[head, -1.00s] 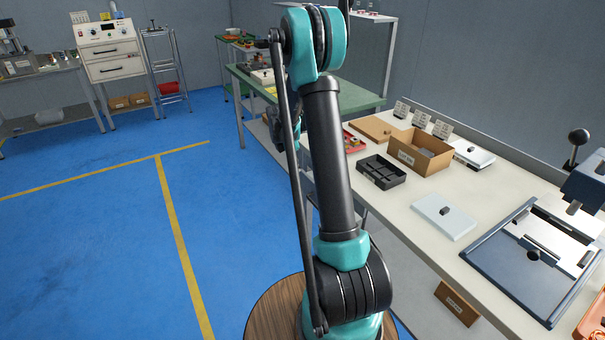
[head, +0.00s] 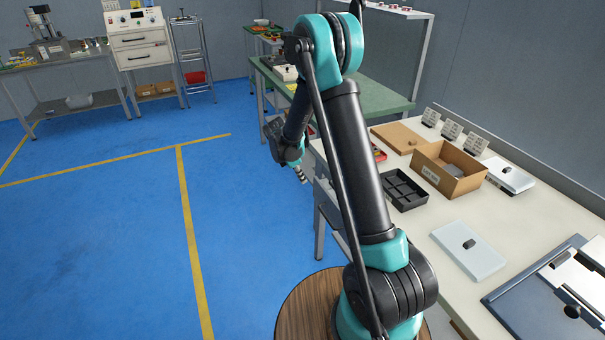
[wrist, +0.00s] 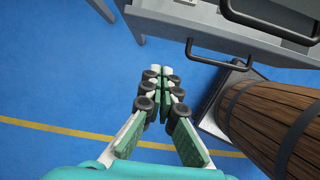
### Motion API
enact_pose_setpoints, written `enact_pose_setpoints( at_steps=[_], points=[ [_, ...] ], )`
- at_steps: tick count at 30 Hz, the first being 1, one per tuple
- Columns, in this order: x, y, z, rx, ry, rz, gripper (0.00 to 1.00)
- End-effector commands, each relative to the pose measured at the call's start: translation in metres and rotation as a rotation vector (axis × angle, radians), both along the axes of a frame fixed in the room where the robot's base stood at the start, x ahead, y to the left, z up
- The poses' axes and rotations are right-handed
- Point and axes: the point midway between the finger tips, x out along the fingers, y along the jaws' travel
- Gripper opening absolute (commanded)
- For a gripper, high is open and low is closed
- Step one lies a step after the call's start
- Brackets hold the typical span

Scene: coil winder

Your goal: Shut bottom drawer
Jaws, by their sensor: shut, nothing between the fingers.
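Grey drawer fronts (wrist: 165,22) show at the top of the wrist view, under the workbench. A large dark handle (wrist: 268,30) is at the upper right. A second, smaller-looking dark handle (wrist: 215,64) sits lower and seems to belong to the bottom drawer. How far that drawer stands out cannot be told. My gripper (wrist: 165,75) is shut and empty, to the left of the lower handle and apart from it. In the head view my gripper (head: 300,173) hangs low at the left end of the bench. Most of the drawer unit (head: 328,203) is hidden behind my arm.
The white workbench (head: 440,215) carries a black tray (head: 402,188), a cardboard box (head: 447,170) and a pale plate with a knob (head: 468,250). A green table (head: 375,100) stands behind. The blue floor (head: 100,250) to the left is clear.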

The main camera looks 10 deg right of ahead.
Motion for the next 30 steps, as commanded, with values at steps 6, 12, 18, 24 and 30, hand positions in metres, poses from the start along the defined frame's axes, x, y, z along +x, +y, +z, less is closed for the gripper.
enact_pose_setpoints(
  at_steps=[6,12,18,24,30],
  points=[
    [0.006,-0.016,-0.042,0.0,0.0,-0.001,0.0],
    [0.013,-0.041,-0.049,0.0,0.001,-0.004,0.0],
    [0.018,-0.055,-0.049,0.0,0.0,-0.001,0.0],
    [0.019,-0.058,-0.049,0.0,0.0,0.0,0.0],
    [0.019,-0.058,-0.049,0.0,0.0,0.0,0.0]
  ],
)
